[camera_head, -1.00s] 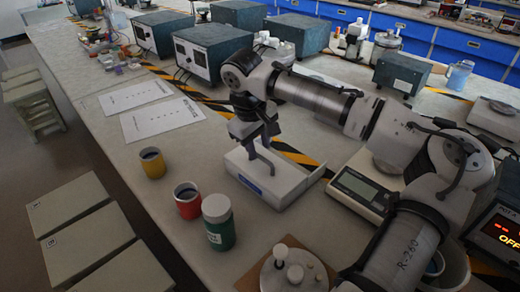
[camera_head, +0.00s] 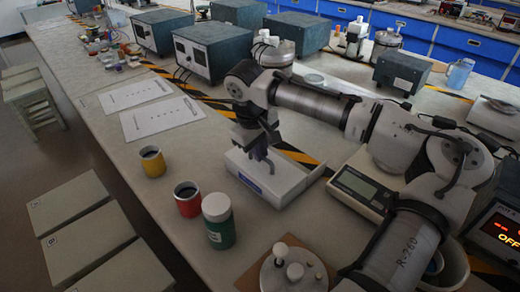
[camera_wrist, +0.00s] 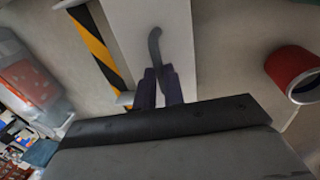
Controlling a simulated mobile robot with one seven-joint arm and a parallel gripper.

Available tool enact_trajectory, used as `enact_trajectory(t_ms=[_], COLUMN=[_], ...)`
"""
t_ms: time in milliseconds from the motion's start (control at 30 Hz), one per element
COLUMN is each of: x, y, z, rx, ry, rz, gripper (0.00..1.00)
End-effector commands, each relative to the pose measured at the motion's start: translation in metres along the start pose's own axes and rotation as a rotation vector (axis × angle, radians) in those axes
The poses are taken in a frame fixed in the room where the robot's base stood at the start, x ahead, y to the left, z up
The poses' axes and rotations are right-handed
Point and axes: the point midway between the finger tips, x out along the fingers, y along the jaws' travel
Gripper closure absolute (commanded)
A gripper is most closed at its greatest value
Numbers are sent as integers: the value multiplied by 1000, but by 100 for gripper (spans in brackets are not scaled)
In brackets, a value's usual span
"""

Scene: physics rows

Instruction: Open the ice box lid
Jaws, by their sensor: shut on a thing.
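The ice box (camera_head: 282,187) is a low white box with a small blue label on its front, standing on the bench. Its flat white top, the lid (camera_wrist: 178,20), lies level, with no gap that I can make out. A dark curved handle (camera_wrist: 155,42) rises from it. My gripper (camera_head: 256,150) is above the box, pointing down. In the wrist view, the two dark fingers of my gripper (camera_wrist: 158,88) are shut on the handle, whose curved end sticks out beyond them. The grip itself is small and dark in the head view.
A yellow cup (camera_head: 152,162), a red cup (camera_head: 188,200) and a green jar (camera_head: 219,222) stand to the left and front. A balance (camera_head: 362,192) is close on the right. A round lidded pot (camera_head: 290,272) is in front. Striped tape runs behind the box.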

Motion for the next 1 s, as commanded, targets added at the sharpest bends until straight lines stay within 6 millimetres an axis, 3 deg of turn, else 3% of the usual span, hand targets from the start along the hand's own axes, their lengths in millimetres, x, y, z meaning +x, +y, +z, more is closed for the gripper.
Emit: enact_trajectory(t_ms=[167, 600, 967, 1000], x=[0, 12, 14, 14], y=[4, 71, 74, 74], z=[-1, -1, 0, 0], rx=[1, 2, 0, 0], ry=[2, 3, 1, 1], rz=[-2, -2, 1, 1], gripper=[100, 100, 100, 85])
